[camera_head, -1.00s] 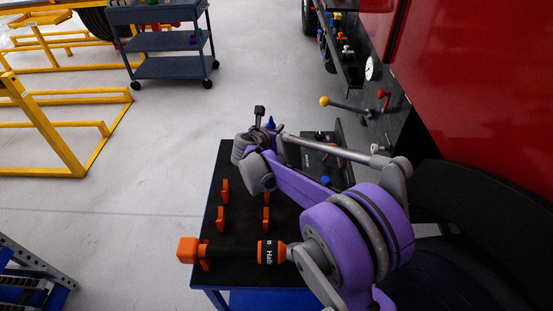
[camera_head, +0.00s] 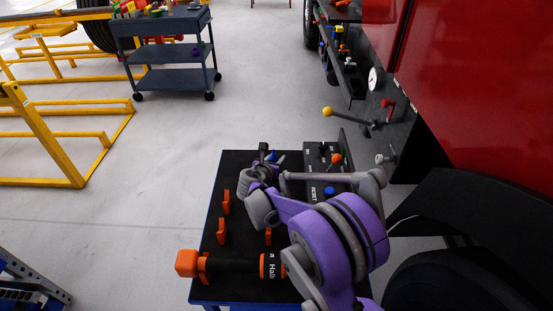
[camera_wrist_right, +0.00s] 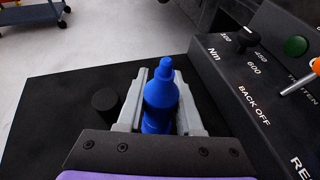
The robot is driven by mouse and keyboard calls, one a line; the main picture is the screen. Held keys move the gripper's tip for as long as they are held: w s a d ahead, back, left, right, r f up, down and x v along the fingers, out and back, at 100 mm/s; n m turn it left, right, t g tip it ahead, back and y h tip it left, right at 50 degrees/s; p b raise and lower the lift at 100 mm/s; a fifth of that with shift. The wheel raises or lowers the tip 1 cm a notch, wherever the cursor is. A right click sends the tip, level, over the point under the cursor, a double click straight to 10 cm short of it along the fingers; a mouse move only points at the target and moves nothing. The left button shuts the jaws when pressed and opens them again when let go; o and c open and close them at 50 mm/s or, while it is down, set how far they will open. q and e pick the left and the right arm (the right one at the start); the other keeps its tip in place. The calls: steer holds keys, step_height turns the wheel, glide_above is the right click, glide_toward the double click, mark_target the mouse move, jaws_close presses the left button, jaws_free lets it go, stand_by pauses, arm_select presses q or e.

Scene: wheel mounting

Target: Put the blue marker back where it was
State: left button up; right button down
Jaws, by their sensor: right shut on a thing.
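The blue marker (camera_wrist_right: 160,95), a bottle-like piece with a narrow tip, stands upright between the fingers of my right gripper (camera_wrist_right: 160,110). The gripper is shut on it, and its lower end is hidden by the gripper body. In the head view my right gripper (camera_head: 266,166) is over the far part of the black-topped table (camera_head: 235,180), with the marker's blue tip (camera_head: 273,155) showing. I cannot tell whether the marker touches the table. My left gripper is not in view.
A black cylinder (camera_wrist_right: 106,102) stands just left of the gripper. A control box (camera_wrist_right: 255,75) with knobs and a lever is close on the right. Orange holders (camera_head: 222,230) and a black-and-orange tool (camera_head: 235,265) occupy the near table. A cart (camera_head: 170,55) is farther off.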

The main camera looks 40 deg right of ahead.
steer(key=c, duration=0.6)
jaws_free()
steer(key=shift+f, duration=0.1)
steer(key=shift+o, duration=0.2)
steer(key=shift+r, duration=0.25)
steer(key=p+v, duration=0.1)
steer(key=v, duration=1.1)
steer(key=shift+p, duration=0.4)
steer(key=shift+f, duration=0.1)
